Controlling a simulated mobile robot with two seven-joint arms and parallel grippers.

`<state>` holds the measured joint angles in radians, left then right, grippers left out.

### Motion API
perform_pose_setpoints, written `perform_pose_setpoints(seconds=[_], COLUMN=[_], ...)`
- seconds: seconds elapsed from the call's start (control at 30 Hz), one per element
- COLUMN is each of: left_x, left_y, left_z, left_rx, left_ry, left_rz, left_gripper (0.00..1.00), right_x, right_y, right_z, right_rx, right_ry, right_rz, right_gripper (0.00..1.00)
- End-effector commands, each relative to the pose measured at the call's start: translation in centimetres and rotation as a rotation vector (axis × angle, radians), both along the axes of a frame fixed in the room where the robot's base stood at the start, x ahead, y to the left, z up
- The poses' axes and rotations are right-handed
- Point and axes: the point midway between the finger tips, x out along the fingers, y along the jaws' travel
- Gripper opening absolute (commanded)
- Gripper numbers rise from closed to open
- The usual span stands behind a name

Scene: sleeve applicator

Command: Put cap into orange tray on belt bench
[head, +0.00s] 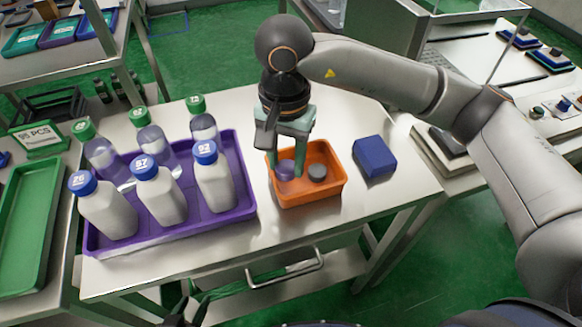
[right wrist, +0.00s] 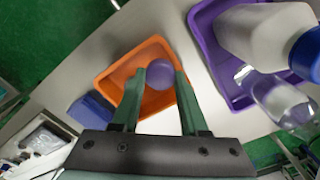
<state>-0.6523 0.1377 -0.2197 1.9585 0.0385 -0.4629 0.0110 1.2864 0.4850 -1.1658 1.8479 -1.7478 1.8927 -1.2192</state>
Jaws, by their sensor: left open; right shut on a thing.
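The orange tray (head: 327,192) stands on the metal bench, right of the purple tray. My right gripper (head: 286,172) points down over the left part of the orange tray and is shut on a purple cap (head: 284,171). In the right wrist view the purple cap (right wrist: 160,73) sits between the fingertips, with the orange tray (right wrist: 112,77) around it. Whether the cap touches the tray floor is unclear. My left gripper (head: 197,308) is partly visible at the bottom edge, open, below the bench front.
The purple tray (head: 172,229) holds several bottles, white ones with blue caps and clear ones with green caps. A blue box (head: 374,157) sits right of the orange tray. A green tray (head: 30,230) lies at the far left. Bare bench lies in front of the orange tray.

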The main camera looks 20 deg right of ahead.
Motion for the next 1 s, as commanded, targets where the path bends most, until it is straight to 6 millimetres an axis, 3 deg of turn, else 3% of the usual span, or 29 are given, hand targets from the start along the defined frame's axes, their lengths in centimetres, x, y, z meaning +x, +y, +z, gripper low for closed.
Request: perform_pose_setpoints(seconds=[0.33, 0.5, 0.97, 1.0], left_x=[-0.1, 0.0, -0.2, -0.2], left_y=[0.1, 0.1, 0.1, 0.1], left_z=[-0.1, 0.5, -0.4, -0.1], left_rx=[0.002, 0.001, 0.001, 0.001], left_ry=[0.002, -0.003, 0.002, 0.005], left_rz=[0.001, 0.002, 0.003, 0.002], left_gripper=[0.5, 0.5, 0.5, 0.5], right_x=[2.0, 1.9, 1.9, 1.9], right_y=[-1.5, -1.4, -1.3, -1.3], right_z=[-3.1, -5.4, -6.5, -6.2], right_rx=[-0.002, 0.0, 0.0, 0.0], right_ry=[0.001, 0.001, -0.002, -0.002], right_rz=[-0.003, 0.001, 0.001, 0.001], right_gripper=[0.0, 0.0, 0.0, 0.48])
